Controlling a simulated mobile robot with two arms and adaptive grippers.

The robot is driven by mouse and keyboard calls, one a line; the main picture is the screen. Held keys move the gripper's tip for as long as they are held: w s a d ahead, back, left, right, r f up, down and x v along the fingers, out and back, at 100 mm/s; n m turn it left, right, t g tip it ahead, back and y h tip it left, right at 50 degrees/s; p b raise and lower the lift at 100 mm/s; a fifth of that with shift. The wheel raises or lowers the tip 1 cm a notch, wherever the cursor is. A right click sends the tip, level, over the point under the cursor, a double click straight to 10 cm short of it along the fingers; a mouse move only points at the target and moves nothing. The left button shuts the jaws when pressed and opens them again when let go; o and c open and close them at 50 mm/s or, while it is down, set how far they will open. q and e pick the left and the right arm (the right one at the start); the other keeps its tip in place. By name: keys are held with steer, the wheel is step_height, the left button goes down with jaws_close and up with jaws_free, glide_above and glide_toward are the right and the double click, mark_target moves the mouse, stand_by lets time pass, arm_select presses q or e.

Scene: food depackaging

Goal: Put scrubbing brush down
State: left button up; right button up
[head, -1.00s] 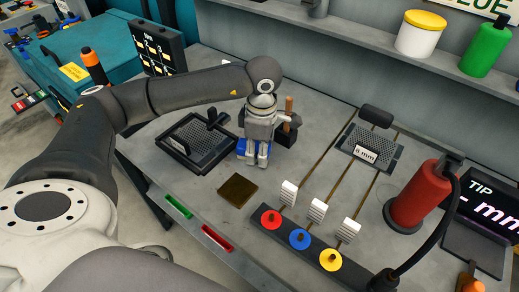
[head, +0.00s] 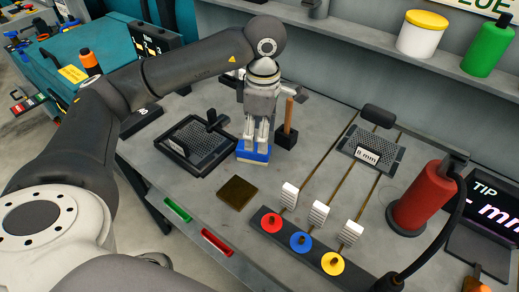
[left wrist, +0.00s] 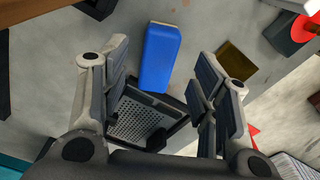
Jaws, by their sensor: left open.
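The scrubbing brush (head: 254,155), seen as a blue block, rests on the grey workbench beside the mesh tray. It also shows in the left wrist view (left wrist: 161,58), lying flat and apart from the fingers. My left gripper (head: 256,144) points down above it with its fingers spread. In the left wrist view the gripper (left wrist: 163,85) is open, with nothing held between its pads. The gripper hides part of the brush in the head view. My right gripper is not in view.
A black-framed mesh tray (head: 170,152) lies left of the brush. A dark block with a wooden handle (head: 287,128) stands close on the right. A brown square pad (head: 237,193) lies in front. Rods with white blocks and coloured knobs are farther right.

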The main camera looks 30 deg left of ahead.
arm_select(q)
step_height(320, 180, up, 5)
steer(key=shift+d, duration=0.1)
